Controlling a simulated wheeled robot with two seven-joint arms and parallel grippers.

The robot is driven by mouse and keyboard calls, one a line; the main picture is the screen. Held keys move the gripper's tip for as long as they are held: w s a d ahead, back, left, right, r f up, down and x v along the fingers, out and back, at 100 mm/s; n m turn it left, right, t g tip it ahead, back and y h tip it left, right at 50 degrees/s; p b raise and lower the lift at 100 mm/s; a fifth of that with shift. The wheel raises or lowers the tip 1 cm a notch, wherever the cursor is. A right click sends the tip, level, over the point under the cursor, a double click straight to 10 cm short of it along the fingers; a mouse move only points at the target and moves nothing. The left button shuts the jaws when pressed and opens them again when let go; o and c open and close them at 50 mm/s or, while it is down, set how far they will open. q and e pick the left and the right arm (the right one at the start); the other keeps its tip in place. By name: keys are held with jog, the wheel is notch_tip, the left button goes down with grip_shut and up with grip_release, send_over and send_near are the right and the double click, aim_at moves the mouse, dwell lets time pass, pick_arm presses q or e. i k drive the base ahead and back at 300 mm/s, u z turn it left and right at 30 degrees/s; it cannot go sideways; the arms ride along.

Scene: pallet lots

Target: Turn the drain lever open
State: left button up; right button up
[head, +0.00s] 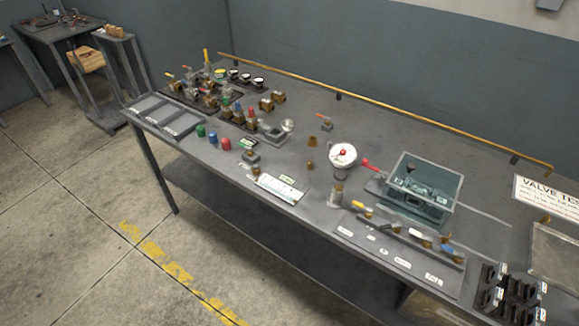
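A lever with a red knob (370,163) sticks out from the left side of a clear-walled tank (438,182) on the workbench. I cannot tell for sure that it is the drain lever. A small valve with an orange handle (323,115) stands farther back. A row of valves with coloured handles (390,229), yellow, white and blue among them, sits in front of the tank. Dark fittings are inside the tank, and its lower parts are hard to make out. Neither of my grippers is in view.
A round white gauge (342,156) stands left of the tank. The grey bench (230,170) carries several valves, caps and trays on its left. A brass pipe (400,115) runs along the back edge. A black rack (505,295) is at front right. Open floor (80,250) lies at left.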

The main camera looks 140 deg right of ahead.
aim_at(370, 210)
jog(key=k, duration=0.15)
jog(key=u, duration=6)
jog(key=k, duration=1.3)
jog(key=z, duration=1.05)
jog(key=i, duration=0.75)
jog(key=u, duration=0.5)
jog(key=i, duration=0.65)
jog(key=u, duration=0.7)
